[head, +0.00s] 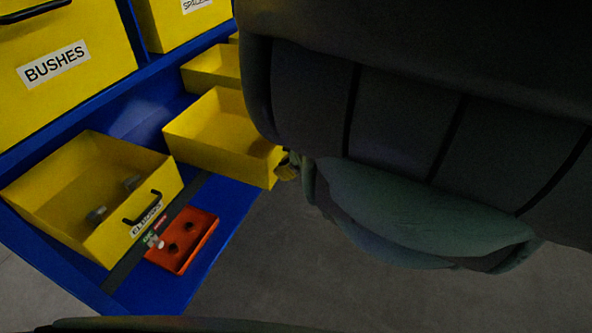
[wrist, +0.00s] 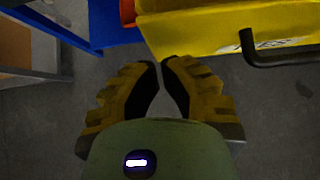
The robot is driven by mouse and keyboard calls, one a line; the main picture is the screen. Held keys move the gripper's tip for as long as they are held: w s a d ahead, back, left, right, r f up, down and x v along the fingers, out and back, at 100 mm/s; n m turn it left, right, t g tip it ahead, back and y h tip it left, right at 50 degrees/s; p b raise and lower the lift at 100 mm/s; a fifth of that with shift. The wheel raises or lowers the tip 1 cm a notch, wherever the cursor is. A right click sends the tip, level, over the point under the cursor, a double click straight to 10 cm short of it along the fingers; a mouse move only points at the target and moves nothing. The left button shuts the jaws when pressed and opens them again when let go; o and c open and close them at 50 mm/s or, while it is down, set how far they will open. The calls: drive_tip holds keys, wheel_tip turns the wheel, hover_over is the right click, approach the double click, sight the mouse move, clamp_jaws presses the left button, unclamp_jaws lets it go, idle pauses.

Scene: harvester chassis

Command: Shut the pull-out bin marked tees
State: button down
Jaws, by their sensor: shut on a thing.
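No label reading tees is legible. An open yellow bin (head: 215,135) stands pulled out in the middle of the head view; its front is mostly turned away. My gripper (head: 290,167) is at its right front corner, largely hidden behind my dark arm. In the wrist view a yellow bin front (wrist: 195,35) has a black handle (wrist: 285,58) and a pale label too oblique to read. My gripper (wrist: 161,62) is shut, fingertips almost together at the front's lower edge, left of the handle. I see nothing between the fingers, and cannot tell whether they touch the bin.
Another open yellow bin (head: 95,190), marked ELBOWS, holds grey parts. An orange tray (head: 184,240) with dark holes lies on the blue shelf (head: 225,215). A further yellow bin (head: 210,68) stands behind. A bin marked BUSHES (head: 60,95) is above. Grey floor is clear below.

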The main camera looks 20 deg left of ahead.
drive_tip(key=shift+w+a, duration=0.1)
drive_tip(key=shift+a, duration=0.75)
drive_tip(key=shift+a, duration=0.1)
